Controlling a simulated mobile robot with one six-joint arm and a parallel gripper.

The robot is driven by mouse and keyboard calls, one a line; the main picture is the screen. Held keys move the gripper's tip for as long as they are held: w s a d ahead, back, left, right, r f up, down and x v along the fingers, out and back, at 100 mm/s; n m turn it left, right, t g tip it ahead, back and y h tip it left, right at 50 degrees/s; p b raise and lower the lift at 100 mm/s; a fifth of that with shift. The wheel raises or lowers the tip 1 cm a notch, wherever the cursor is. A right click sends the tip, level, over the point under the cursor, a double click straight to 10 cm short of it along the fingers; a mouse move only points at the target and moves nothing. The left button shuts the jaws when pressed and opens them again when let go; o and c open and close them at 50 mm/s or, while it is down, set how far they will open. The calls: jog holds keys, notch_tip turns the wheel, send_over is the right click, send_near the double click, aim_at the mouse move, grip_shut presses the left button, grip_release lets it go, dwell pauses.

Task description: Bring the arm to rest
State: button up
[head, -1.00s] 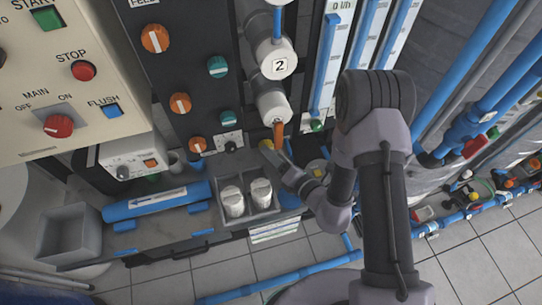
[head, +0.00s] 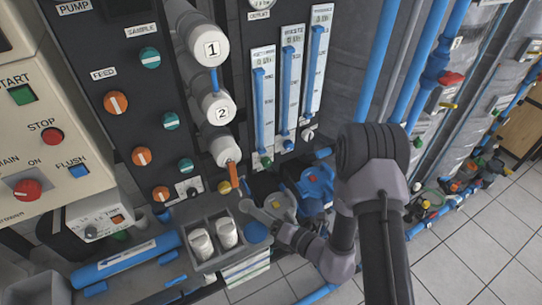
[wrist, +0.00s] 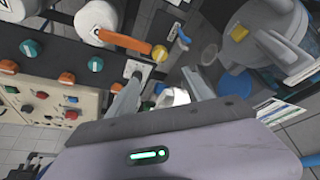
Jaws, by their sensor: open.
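My arm reaches in from the right in the head view, its wrist bent down towards the rack. My gripper (head: 246,207) is in front of the lower rack, just below an orange lever (head: 234,175) on the lowest white housing. In the wrist view my gripper (wrist: 162,84) has its two fingers spread apart with nothing clamped between them. A white rounded thing (wrist: 172,97) shows in the gap behind them. The orange lever (wrist: 122,42) lies beyond the fingers, apart from them. The small gap between fingertips and rack is hard to judge.
A blue cylinder (head: 126,262) lies at left. Flow meters (head: 290,80) and blue pipes (head: 397,60) rise nearby. Bare tiled floor (head: 455,255) is at right.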

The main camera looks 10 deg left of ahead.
jog(key=s+a+r+n+g+y+b, duration=0.1)
jog(key=s+a+r+n+g+y, duration=0.1)
jog(key=r+n, duration=0.3)
jog(key=s+a+r+n+g+y+b, duration=0.1)
jog(key=s+a+r+n+g, duration=0.15)
jog(key=r, duration=0.35)
jog(key=s+d+r+n+g+h+b, duration=0.2)
jog(key=s+r+n+g, duration=0.45)
jog(key=s+n, duration=0.35)
jog(key=s+d+r+n+t+h+b, duration=0.1)
jog(key=s+d+n+t+h, duration=0.1)
jog(key=d+n+h, duration=0.3)
jog(key=s+d+r+n+t+h+b, duration=0.2)
jog(key=d+n+t+h, duration=0.3)
jog(key=d+n, duration=0.4)
jog(key=d+h, duration=0.1)
jog(key=d, duration=0.4)
jog(key=shift+s+d+r+n+t, duration=0.15)
jog(key=shift+s+n+t, duration=0.15)
jog(key=shift+s+n, duration=0.05)
